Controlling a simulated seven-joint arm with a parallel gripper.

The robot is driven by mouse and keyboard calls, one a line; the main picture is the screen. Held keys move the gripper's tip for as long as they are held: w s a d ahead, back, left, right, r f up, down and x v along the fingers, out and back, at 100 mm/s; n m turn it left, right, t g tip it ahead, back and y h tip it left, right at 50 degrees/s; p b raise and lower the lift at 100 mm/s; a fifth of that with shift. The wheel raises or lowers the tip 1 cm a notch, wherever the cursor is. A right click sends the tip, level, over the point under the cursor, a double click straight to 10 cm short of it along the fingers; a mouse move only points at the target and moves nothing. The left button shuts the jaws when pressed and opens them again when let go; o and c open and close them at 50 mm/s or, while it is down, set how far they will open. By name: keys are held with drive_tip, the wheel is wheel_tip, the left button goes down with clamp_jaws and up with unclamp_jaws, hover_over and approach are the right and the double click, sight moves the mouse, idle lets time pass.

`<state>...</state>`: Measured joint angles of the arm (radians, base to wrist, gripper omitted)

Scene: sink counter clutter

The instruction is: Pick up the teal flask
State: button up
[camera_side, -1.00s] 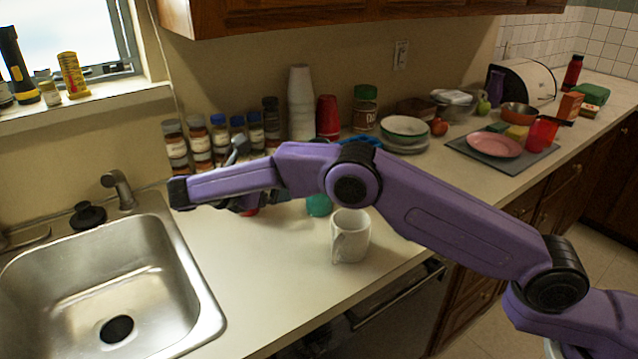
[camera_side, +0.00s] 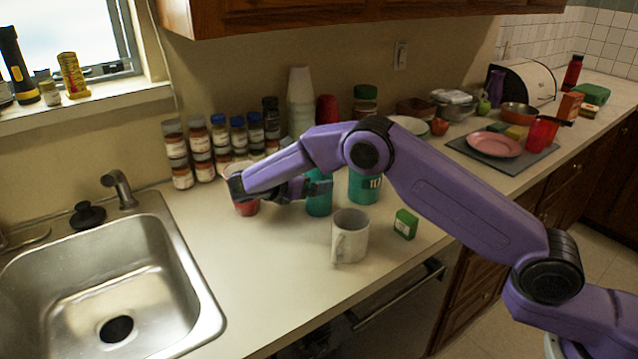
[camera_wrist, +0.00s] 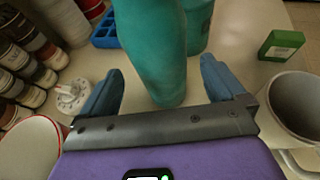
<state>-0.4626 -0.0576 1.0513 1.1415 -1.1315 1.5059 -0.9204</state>
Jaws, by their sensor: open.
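The teal flask (camera_side: 319,200) stands on the counter behind the white mug, and its upper part is partly hidden by my gripper in the side view. In the wrist view the flask (camera_wrist: 155,45) rises between my two blue-grey fingers, its top cut off by the frame edge. My gripper (camera_wrist: 161,70) is open, with one finger on each side of the flask in that picture and visible gaps beside it. In the side view my gripper (camera_side: 308,188) comes at the flask from the left. I cannot tell how deep the flask sits between the fingers.
A white mug (camera_side: 350,238) and a small green box (camera_side: 405,224) stand in front and right. Spice jars (camera_side: 200,150) line the wall; the sink (camera_side: 60,280) is left.

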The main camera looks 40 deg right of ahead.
sight(319, 179)
drive_tip(key=x, duration=0.5)
drive_tip(key=shift+f, duration=0.25)
drive_tip(key=shift+c, duration=0.4)
drive_tip(key=c, duration=1.1)
drive_tip(key=shift+r, duration=0.1)
